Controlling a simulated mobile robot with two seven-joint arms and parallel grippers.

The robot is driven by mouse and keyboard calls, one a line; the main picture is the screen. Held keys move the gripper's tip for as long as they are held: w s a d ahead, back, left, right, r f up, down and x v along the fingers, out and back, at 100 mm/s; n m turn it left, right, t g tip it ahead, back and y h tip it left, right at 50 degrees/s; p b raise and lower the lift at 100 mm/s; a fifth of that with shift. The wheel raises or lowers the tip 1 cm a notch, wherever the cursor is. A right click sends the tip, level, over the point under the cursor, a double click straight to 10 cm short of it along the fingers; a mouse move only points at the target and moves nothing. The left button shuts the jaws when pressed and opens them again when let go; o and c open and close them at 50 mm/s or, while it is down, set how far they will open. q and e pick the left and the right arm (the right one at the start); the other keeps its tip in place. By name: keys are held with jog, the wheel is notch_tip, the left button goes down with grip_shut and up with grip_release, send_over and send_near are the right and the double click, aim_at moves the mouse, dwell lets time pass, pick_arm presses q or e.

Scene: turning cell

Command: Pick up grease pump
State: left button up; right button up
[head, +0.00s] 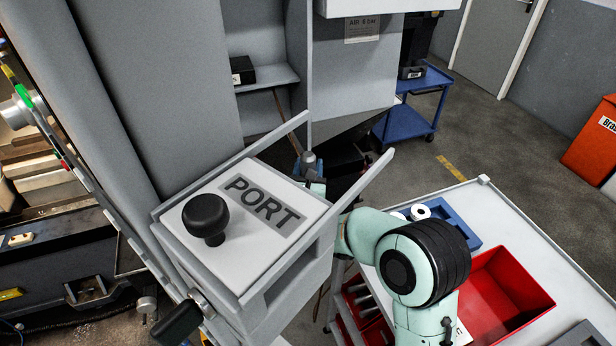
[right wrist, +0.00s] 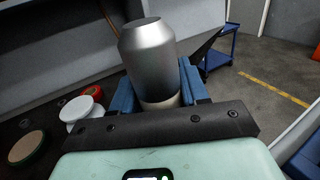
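A silver metal cylinder with a tapered top (right wrist: 150,55), which I take to be the grease pump, stands between the blue finger pads of my right gripper (right wrist: 160,98) in the right wrist view. The pads meet both its sides with no gap that I can see. Its lower end is hidden behind the gripper's dark bar. In the head view its grey top (head: 309,163) shows small behind the PORT box, and my right gripper is mostly hidden there. My left gripper is not in view.
The PORT box (head: 285,255) with a black knob (head: 206,217) fills the near middle. A white-topped cart (head: 515,235) with a red bin (head: 508,293) and a blue tray (head: 455,225) stands at right. White discs (right wrist: 82,108) lie left of the gripper. A blue trolley (head: 425,95) stands behind.

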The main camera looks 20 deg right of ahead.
jog(key=shift+r, duration=0.1)
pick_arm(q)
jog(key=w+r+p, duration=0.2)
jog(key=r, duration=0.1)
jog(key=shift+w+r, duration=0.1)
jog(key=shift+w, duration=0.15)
pick_arm(e)
notch_tip(320, 180, up, 20)
